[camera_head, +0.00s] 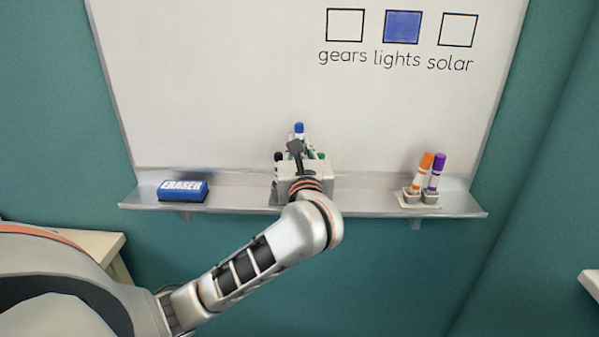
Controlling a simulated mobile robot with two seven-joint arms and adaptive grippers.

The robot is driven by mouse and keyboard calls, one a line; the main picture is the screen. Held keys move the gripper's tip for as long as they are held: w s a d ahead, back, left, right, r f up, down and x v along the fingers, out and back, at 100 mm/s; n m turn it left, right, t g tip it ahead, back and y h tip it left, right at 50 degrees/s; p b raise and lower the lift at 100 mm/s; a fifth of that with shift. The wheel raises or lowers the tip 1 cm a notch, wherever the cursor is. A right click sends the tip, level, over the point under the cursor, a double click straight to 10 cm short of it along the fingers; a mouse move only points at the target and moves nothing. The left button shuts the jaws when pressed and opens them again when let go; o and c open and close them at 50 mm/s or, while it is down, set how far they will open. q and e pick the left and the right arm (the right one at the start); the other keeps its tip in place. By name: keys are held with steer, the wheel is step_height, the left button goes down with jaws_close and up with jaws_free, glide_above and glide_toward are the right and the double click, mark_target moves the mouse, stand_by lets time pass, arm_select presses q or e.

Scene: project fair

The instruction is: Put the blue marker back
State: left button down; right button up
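The blue marker (299,128) shows its blue cap above my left gripper (302,151), at the middle of the whiteboard tray. The cap points up and stands higher than the dark and green ends beside it. My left gripper is right in front of the marker, and its body hides the marker's lower part and whatever is beneath it. The fingers are mostly hidden, so I cannot tell whether they are shut on the marker. A black end (279,157) and a green end (320,156) show at either side of the gripper. My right gripper is not in view.
The whiteboard (220,90) has a blue-filled square (402,27) above "lights". The metal tray (365,200) holds a blue eraser (183,191) at left. At right, a holder (417,196) has an orange marker (422,172) and a purple marker (436,171). Tray space on both sides is clear.

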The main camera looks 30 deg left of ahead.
arm_select(q)
step_height(320, 180, down, 3)
steer(key=shift+r, duration=0.2)
step_height(320, 180, down, 4)
steer(key=shift+r+b, duration=0.1)
steer(key=shift+b, duration=0.3)
steer(key=shift+w+a+f, duration=0.1)
steer(key=shift+f, duration=0.25)
steer(key=shift+f, duration=0.2)
steer(key=c, duration=2.3)
jaws_free()
steer(key=shift+c, duration=0.2)
steer(key=shift+r, duration=0.15)
